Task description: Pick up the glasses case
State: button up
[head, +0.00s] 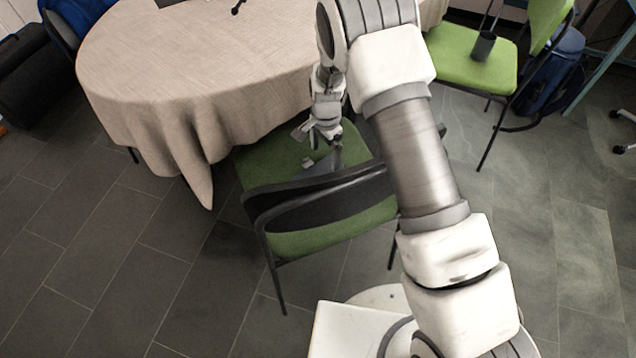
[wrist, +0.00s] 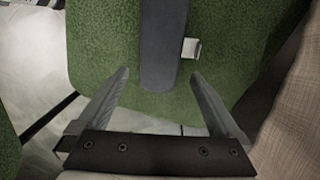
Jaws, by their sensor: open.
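A long, dark grey object (wrist: 163,45), which looks like the glasses case, lies on the green chair seat (wrist: 105,40) in the wrist view. It runs from the top edge down towards the space between my fingertips. In the head view a grey shape (head: 326,163) shows on the same seat, partly hidden by the chair's backrest. My gripper (wrist: 160,80) is open and empty, its two fingers on either side of the case's near end. I cannot tell its height above the seat. In the head view my gripper (head: 318,132) is over the seat.
A small pale object (wrist: 191,48) lies right beside the case. The chair's black backrest (head: 320,197) stands at the seat's near side. A cloth-covered round table (head: 200,60) is close on the left. Another green chair (head: 460,62) holds a dark cup (head: 484,46).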

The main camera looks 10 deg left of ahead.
aim_at(326, 167)
jog(key=f+b, duration=0.1)
jog(key=f, duration=0.1)
jog(key=f+b, duration=0.1)
jog(key=f, duration=0.2)
jog(key=f+b, duration=0.1)
jog(key=f, duration=0.2)
jog(key=shift+w+d+f, duration=0.1)
jog(key=shift+w+d, duration=0.1)
jog(key=shift+d, duration=0.05)
jog(key=c, duration=1.4)
jog(key=shift+r, duration=0.2)
